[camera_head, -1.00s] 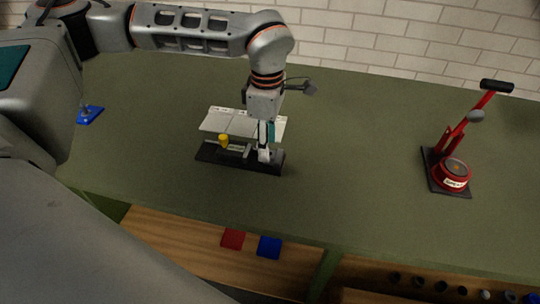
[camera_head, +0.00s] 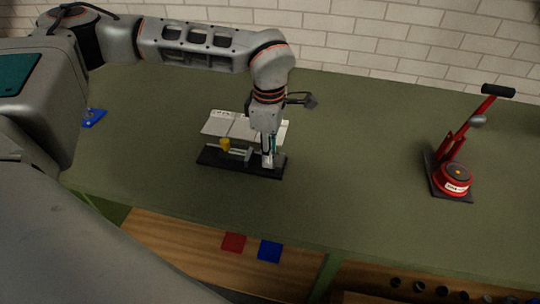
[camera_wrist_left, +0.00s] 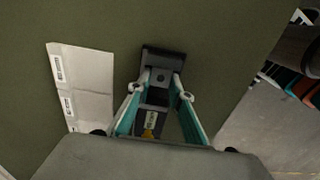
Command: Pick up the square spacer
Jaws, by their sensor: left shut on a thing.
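My left gripper (camera_head: 268,162) points down at the right end of a black tray (camera_head: 210,160) on the green table. In the left wrist view its two fingertips (camera_wrist_left: 162,80) close on the sides of a small grey square block with a dark hole, which looks like the square spacer (camera_wrist_left: 160,75). The block is at the tray's end; I cannot tell whether it is lifted clear. In the head view the fingers mostly hide it. My right gripper is not in view.
A yellow cylinder (camera_head: 225,145) and a grey bar stand on the tray. White labelled panels (camera_head: 222,123) lie just behind. A red press-like tool (camera_head: 453,178) stands far right, a blue item (camera_head: 94,117) far left. Red (camera_head: 233,242) and blue (camera_head: 270,250) squares lie in front.

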